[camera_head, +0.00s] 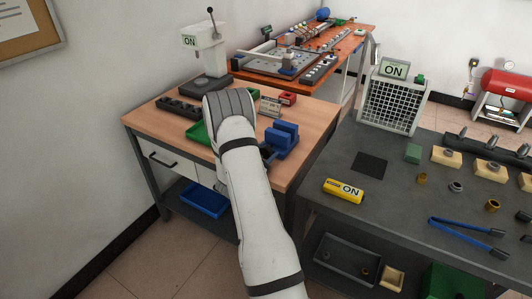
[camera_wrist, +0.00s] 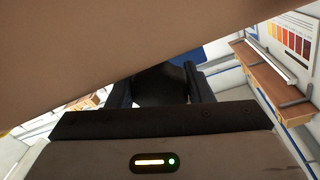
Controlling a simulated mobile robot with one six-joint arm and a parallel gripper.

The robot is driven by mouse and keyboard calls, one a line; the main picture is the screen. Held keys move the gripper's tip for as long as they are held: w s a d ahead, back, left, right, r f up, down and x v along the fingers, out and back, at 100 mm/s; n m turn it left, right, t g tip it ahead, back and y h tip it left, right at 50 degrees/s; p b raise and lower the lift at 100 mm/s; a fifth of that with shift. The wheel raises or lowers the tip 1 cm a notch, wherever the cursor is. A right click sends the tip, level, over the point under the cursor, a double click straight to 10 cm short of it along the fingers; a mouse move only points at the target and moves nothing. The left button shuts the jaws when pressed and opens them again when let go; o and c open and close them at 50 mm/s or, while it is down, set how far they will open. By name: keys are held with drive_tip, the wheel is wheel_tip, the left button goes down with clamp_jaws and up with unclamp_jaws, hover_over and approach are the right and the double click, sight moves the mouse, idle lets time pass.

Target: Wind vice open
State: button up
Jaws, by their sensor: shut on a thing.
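The blue vice (camera_head: 284,136) stands at the front right corner of the wooden bench, partly behind my arm in the head view. Its two blue blocks show; its handle is hidden there. In the wrist view, a strip of blue (camera_wrist: 188,58) shows beyond my fingers. My gripper (camera_wrist: 160,85) is shut on a dark part that looks like the vice handle, between its two dark fingers. In the head view my own arm hides my fingers.
The wooden bench (camera_head: 150,118) carries a black block, a green tray and a small press. Its brown surface fills the top of the wrist view, close to my gripper.

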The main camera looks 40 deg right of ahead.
drive_tip(key=shift+f+n+b, duration=0.15)
drive_tip(key=shift+n+b, duration=0.15)
drive_tip(key=shift+b, duration=0.05)
drive_tip(key=shift+s+f+n+b, duration=0.1)
drive_tip(key=shift+n+b, duration=0.65)
drive_tip(key=shift+n, duration=0.15)
drive_tip(key=n+b, duration=0.2)
drive_tip(key=n, duration=0.3)
drive_tip(key=shift+t, duration=0.3)
drive_tip(key=shift+n, duration=0.3)
drive_tip(key=o, duration=1)
drive_tip(key=shift+r, duration=0.2)
drive_tip(key=shift+b+v, duration=0.9)
drive_tip(key=shift+v, duration=2.95)
drive_tip(key=shift+f, duration=0.15)
